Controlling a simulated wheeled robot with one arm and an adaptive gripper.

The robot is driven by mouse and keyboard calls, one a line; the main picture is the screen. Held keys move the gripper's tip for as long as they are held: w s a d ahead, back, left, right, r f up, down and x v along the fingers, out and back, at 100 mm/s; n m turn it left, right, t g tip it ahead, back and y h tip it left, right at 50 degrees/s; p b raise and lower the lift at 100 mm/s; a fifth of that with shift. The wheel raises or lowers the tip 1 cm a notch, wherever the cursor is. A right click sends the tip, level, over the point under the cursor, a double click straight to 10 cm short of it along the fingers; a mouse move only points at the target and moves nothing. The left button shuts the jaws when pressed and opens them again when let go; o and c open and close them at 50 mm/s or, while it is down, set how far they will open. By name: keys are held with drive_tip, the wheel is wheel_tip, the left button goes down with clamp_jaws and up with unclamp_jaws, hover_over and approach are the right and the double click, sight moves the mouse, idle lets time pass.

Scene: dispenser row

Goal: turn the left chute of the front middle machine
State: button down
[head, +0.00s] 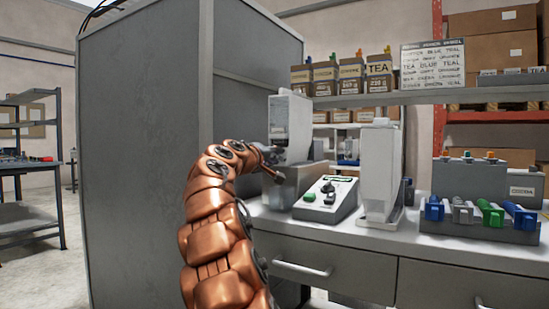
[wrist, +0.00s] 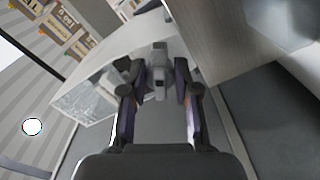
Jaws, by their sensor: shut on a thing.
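A tall pale machine (head: 290,118) stands on the counter beside the grey cabinet, with grey parts low on its front. My gripper (head: 268,168) is at the end of my copper arm, against the left side of those parts. In the wrist view my gripper (wrist: 160,92) has its two dark fingers on either side of a small grey chute piece (wrist: 159,60) on the pale machine body (wrist: 110,62), and is shut on it. The arm and gripper partly hide the chute in the head view. Which way the chute points cannot be told.
A second white machine (head: 380,170) stands to the right, with a control box (head: 327,198) between them. A rack with coloured handles (head: 480,220) is further right. The tall grey cabinet (head: 145,150) is close on the left. A shelf (head: 430,97) with tea packs runs above.

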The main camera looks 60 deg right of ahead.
drive_tip(key=c, duration=1.2)
unclamp_jaws()
drive_tip(key=a, duration=1.2)
drive_tip(key=shift+s, duration=0.3)
drive_tip(key=shift+a, duration=0.1)
